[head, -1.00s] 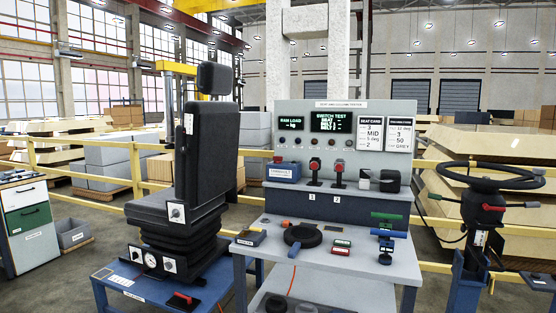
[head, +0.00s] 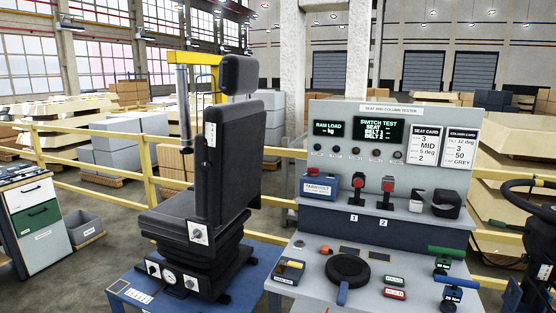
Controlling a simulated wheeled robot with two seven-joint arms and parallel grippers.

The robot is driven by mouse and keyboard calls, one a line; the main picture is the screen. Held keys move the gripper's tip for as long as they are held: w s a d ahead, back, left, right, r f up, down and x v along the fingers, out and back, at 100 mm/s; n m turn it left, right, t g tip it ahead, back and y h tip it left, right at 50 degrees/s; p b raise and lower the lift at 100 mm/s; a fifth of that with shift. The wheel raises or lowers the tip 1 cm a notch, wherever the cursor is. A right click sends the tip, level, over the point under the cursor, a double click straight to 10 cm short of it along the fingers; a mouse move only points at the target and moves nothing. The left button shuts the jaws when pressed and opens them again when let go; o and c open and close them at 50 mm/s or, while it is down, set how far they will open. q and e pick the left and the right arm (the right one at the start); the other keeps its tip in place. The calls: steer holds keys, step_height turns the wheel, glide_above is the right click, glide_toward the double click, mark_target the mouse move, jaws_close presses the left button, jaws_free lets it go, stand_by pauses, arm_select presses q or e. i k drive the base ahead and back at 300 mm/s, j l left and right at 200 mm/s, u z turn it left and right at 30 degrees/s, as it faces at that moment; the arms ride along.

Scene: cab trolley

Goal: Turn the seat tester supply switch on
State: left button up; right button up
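The seat and column tester (head: 391,108) is a grey upright panel at the right of the head view. Its two dark displays, ram load (head: 327,129) and switch test (head: 376,131), show lit text. A row of small round knobs or lamps (head: 355,152) runs below them; their labels are too small to read. I cannot tell which part is the supply switch or its position. The black seat (head: 228,150) stands left of the tester on a blue table (head: 246,255). Neither of my grippers is in view.
Red-topped pieces (head: 388,184) stand on the ledge. A steering wheel (head: 530,190) is cut off at right. A drawer cabinet (head: 38,222) stands left.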

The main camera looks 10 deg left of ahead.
mark_target(313, 171)
steer(key=i+j+u, duration=0.2)
steer(key=i+j, duration=0.25)
steer(key=i+j+u, duration=0.2)
steer(key=i+j, duration=0.2)
steer(key=i, duration=0.2)
steer(key=i+j+u, duration=0.2)
steer(key=i, duration=0.35)
steer(key=j, duration=0.1)
